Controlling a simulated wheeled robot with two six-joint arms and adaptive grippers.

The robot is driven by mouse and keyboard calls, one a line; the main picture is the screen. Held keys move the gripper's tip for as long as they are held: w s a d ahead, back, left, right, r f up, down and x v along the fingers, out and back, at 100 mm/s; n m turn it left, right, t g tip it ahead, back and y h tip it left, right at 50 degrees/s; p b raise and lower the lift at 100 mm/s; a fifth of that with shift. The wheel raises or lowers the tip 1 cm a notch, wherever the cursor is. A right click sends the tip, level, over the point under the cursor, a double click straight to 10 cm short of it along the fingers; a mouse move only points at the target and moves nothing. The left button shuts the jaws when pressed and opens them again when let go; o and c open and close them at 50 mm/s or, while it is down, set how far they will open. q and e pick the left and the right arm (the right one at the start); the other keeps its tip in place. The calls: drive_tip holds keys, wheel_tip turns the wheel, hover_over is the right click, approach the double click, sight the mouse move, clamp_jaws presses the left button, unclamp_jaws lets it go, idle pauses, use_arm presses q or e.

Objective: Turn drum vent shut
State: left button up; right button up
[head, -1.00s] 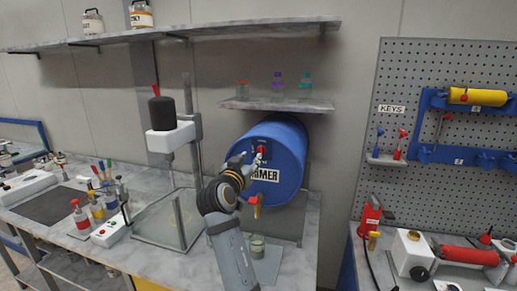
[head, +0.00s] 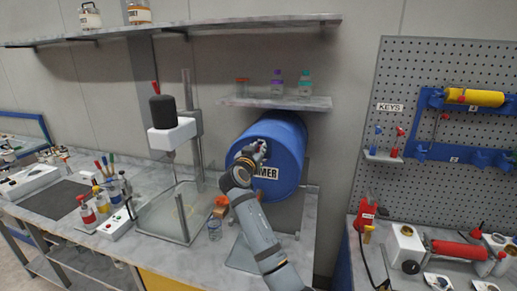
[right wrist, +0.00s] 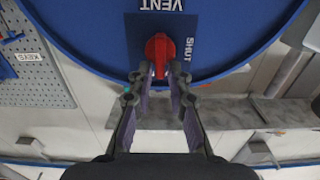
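The blue drum (head: 290,150) lies on its side on a stand at the back of the bench, its label partly covered by my right arm. The red vent knob (right wrist: 159,48) is on the drum's end face, between the upside-down word VENT and the sideways word SHUT in the right wrist view. The knob's handle stands upright in that view. My right gripper (right wrist: 160,72) has its fingertips on both sides of the handle and looks closed on it. In the head view my right gripper (head: 255,152) covers the knob. My left gripper is out of view.
A shelf (head: 275,103) with small bottles hangs just above the drum. A press-like stand (head: 172,135) is to the left. A pegboard (head: 440,85) is on the right.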

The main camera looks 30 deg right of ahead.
clamp_jaws()
drive_tip(key=shift+n, duration=0.4)
drive_tip(key=n, duration=0.2)
drive_tip(key=n+b, duration=0.1)
drive_tip(key=shift+w+a, duration=0.25)
drive_tip(key=n+p, duration=0.1)
drive_tip(key=n, duration=0.3)
drive_tip(key=f+n+p, duration=0.1)
drive_tip(key=n, duration=0.4)
drive_tip(key=w+n+p, duration=0.1)
drive_tip(key=n, duration=0.4)
drive_tip(key=shift+a+f, duration=0.25)
drive_tip(key=shift+a, duration=0.15)
drive_tip(key=shift+p, duration=0.35)
